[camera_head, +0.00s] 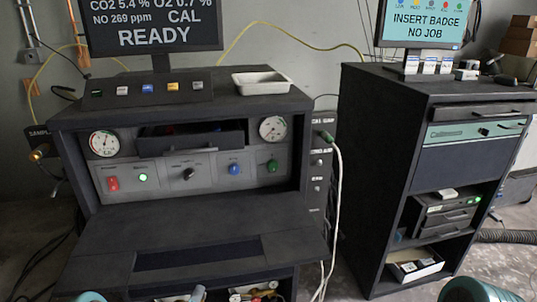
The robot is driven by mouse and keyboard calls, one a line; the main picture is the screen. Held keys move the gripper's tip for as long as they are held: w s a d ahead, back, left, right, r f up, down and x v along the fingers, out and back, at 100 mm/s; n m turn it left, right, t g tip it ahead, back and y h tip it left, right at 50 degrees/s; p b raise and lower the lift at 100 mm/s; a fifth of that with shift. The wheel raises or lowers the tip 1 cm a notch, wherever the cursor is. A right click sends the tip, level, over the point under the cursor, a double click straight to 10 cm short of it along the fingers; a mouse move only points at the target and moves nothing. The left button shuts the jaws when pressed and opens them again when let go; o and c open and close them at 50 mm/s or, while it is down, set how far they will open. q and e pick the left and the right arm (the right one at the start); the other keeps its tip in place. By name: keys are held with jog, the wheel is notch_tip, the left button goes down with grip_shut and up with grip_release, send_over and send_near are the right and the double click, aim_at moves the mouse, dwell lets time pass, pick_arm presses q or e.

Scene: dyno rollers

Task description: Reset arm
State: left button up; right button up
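Only rounded teal parts, which look like pieces of my own arms, show at the bottom left and bottom right edges of the head view. No gripper fingers are visible, so whether either gripper is open or shut is hidden. Nothing held by me shows. The dark console (185,222) stands in front of me on the left. Its panel has a red switch (112,184), a lit green light (143,178), a blue knob (235,169) and a green knob (272,165). The monitor (152,38) above it reads READY.
A white tray (262,82) sits on the console top. A dark cabinet (375,170) stands to the right, with a screen (424,25) reading INSERT BADGE, NO JOB. A white hose (338,215) hangs between them. Loose items fill an open bay (256,294) low in the console.

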pick_arm(q)
jog(key=s+d+r+m+g+h+p, duration=0.1)
jog(key=s+d+r+m+g+p, duration=0.1)
jog(key=s+d+r+g+p, duration=0.3)
jog(key=s+d+r+m+g+h+p, duration=0.1)
jog(key=s+r+m+p, duration=0.15)
jog(key=s, duration=0.35)
jog(key=s+d+f+m+g, duration=0.1)
jog(key=s+d+m+g, duration=0.1)
jog(key=s, duration=0.8)
jog(key=s+d+f+m+g+h+p, duration=0.1)
jog(key=s+m+g, duration=0.3)
jog(key=s, duration=0.7)
jog(key=shift+d+g, duration=0.55)
jog(key=shift+g, duration=0.65)
pick_arm(e)
jog(key=s+a+r+g, duration=0.1)
jog(key=s+r, duration=0.2)
jog(key=r, duration=0.8)
jog(key=shift+s+r+g, duration=0.3)
jog(key=shift+s+r, duration=0.05)
pick_arm(q)
jog(key=shift+m, duration=0.25)
